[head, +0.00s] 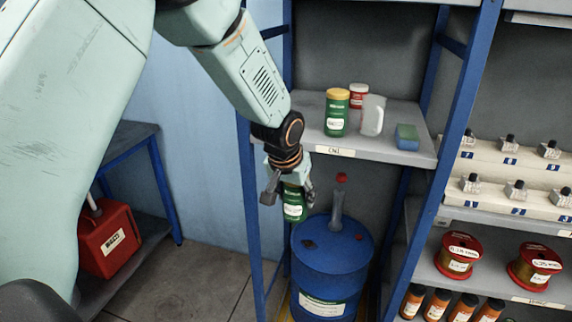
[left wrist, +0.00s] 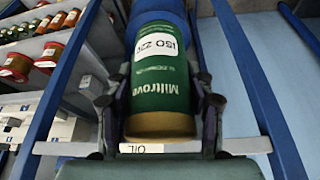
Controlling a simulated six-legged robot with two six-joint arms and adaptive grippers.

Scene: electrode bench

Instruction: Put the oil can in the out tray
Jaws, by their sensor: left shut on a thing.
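My left gripper (head: 290,193) is shut on a green oil can (head: 294,208) with a white label. The can hangs just in front of and below the front edge of the shelf marked OIL, above a blue drum. In the left wrist view the green can (left wrist: 160,85) fills the middle between the fingers, its printing upside down and its brown end toward me. The fingers hide part of the can in the head view. I see no out tray that I can make out. My right gripper is out of view.
The OIL shelf (head: 392,152) holds a green can with a yellow lid (head: 337,113), a red-and-white tub (head: 358,95), a white jug (head: 373,116) and a blue-green block (head: 407,137). The blue drum (head: 332,262) stands below. A red jerrycan (head: 107,240) is at left.

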